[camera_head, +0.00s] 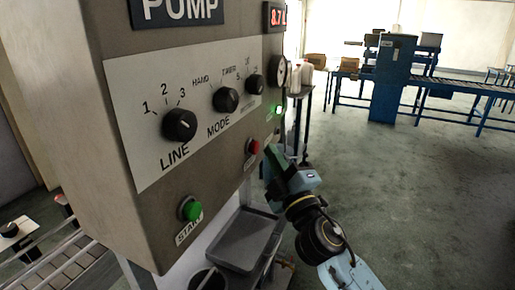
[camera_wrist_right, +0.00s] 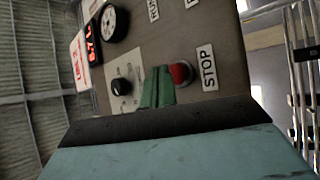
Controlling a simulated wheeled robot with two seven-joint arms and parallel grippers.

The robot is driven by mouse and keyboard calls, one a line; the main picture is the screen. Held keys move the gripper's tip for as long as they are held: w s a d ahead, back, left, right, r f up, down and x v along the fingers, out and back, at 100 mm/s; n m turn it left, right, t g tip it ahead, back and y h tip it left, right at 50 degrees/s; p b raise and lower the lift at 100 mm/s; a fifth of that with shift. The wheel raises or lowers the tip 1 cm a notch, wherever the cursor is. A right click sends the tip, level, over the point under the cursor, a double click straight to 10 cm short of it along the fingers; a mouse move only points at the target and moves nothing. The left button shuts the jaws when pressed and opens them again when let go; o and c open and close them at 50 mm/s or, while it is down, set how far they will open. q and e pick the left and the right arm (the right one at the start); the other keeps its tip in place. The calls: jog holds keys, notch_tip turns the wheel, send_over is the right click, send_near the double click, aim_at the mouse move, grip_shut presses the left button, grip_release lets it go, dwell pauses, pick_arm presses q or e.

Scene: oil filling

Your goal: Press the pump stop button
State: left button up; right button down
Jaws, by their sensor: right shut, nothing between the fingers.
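The pump panel (camera_head: 150,200) is a large grey box on the left of the head view. The red stop button (camera_head: 253,146) sits low on its right part; it also shows in the right wrist view (camera_wrist_right: 181,73), with a STOP label beside it. A green start button (camera_head: 190,208) is lower left on the panel. My right gripper (camera_head: 270,160) is shut and empty, close to the red button. In the wrist view its green fingertips (camera_wrist_right: 157,88) appear just left of the button; I cannot tell whether they touch it. My left gripper is not in view.
The panel carries a LINE knob (camera_head: 179,124), a MODE knob (camera_head: 226,100), a smaller knob (camera_head: 256,84), a gauge (camera_head: 278,71) and a red display (camera_head: 275,16). A grey tray (camera_head: 240,240) lies below. Blue conveyors (camera_head: 440,92) stand far back; the floor at right is clear.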

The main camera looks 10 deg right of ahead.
jog(key=shift+a, duration=0.15)
dwell(0.5)
jog(key=shift+w+a, duration=0.25)
jog(key=shift+w+a, duration=0.3)
jog(key=shift+a, duration=0.15)
dwell(0.9)
jog(key=shift+s+d, duration=0.6)
jog(key=shift+d, duration=0.2)
jog(key=s+d, duration=0.2)
jog(key=d, duration=0.2)
jog(key=shift+s+d+p, duration=0.1)
jog(key=shift+s+p, duration=0.2)
jog(key=shift+s, duration=0.1)
dwell(0.6)
